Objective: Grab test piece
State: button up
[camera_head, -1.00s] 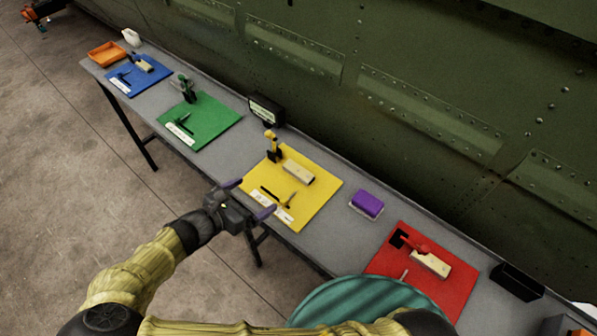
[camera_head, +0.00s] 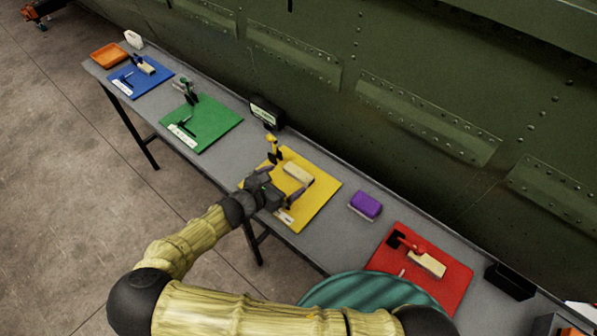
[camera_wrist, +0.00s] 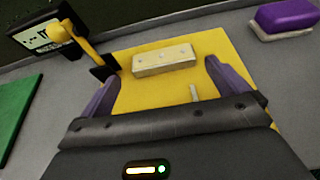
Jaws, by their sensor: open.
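A pale, cream-coloured block, which looks like the test piece (camera_head: 298,174), lies on the yellow mat (camera_head: 322,196). In the wrist view the block (camera_wrist: 165,60) lies ahead of my fingers, with small dark marks on its top. My gripper (camera_head: 280,190) is over the near part of the yellow mat. In the wrist view my gripper (camera_wrist: 160,85) has its two purple fingers spread wide, with nothing held between them. The block looks to be just beyond the fingertips, not visibly touched. Part of the mat and the tool lying on it are hidden by my gripper.
A yellow-handled tool (camera_wrist: 88,48) stands at the block's left, close to my left finger. A small dark display (camera_head: 266,111) stands behind it. A purple block (camera_head: 366,204) and a red mat (camera_head: 445,285) lie to the right, a green mat (camera_head: 215,125) to the left.

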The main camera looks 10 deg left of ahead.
aim_at(296, 174)
jog(key=shift+w+d+f+p, duration=0.1)
jog(key=shift+w+d+p, duration=0.15)
jog(key=shift+w+p, duration=0.05)
jog(key=p+x, duration=0.1)
jog(key=x, duration=0.3)
jog(key=shift+w+d+f, duration=0.1)
jog(key=shift+f, duration=0.1)
jog(key=shift+c, duration=0.2)
jog(key=c, duration=0.7)
